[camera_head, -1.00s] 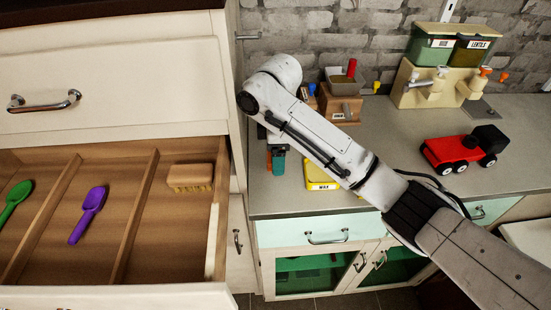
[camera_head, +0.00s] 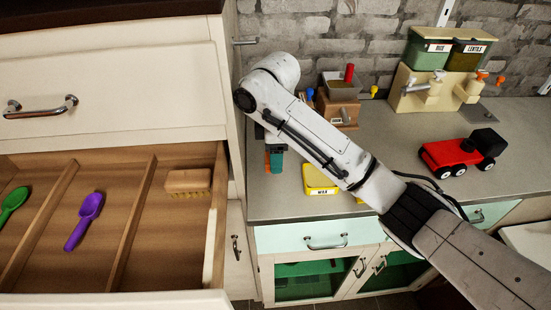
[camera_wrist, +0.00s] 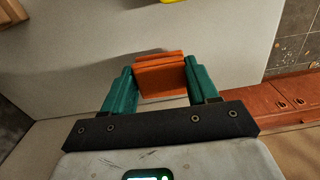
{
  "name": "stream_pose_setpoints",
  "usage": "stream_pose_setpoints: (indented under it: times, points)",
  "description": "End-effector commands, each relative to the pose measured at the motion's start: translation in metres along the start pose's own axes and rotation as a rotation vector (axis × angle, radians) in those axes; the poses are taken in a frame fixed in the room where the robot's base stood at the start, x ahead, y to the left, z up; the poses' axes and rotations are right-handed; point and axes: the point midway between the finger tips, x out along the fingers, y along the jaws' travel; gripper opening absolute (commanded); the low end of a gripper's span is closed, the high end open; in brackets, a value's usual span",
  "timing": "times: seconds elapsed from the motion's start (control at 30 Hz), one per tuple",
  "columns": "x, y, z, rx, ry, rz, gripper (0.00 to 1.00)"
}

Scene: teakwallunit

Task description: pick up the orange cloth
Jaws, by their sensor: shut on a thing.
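The orange cloth (camera_wrist: 160,74) shows in the wrist view as a folded block between the two green fingers of my gripper (camera_wrist: 160,82). Both fingers press against its sides, so my gripper is shut on it. In the head view my gripper (camera_head: 274,158) hangs over the left end of the grey counter, beside the open drawer's cabinet. The cloth is hardly visible there, hidden by the gripper and arm. I cannot tell whether the cloth touches the counter.
The grey counter (camera_head: 400,150) holds a yellow wax box (camera_head: 318,180), a wooden grinder (camera_head: 342,108), a red toy truck (camera_head: 455,155) and a dispenser (camera_head: 425,95). The open drawer (camera_head: 135,215) at left holds a brush (camera_head: 188,180) and scoops. The counter's right part has free room.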

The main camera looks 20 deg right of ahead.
Motion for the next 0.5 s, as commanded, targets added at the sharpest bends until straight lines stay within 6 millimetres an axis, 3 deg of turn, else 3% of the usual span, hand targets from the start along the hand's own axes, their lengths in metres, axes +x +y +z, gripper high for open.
stream_pose_setpoints:
  times: [0.17,0.43,0.5]
  points:
    - [-0.035,-0.007,0.001,-0.001,0.0,0.006,0.29]
    - [-0.085,-0.051,0.0,-0.003,-0.003,0.006,0.29]
    - [-0.087,-0.068,-0.001,-0.003,-0.001,0.005,0.29]
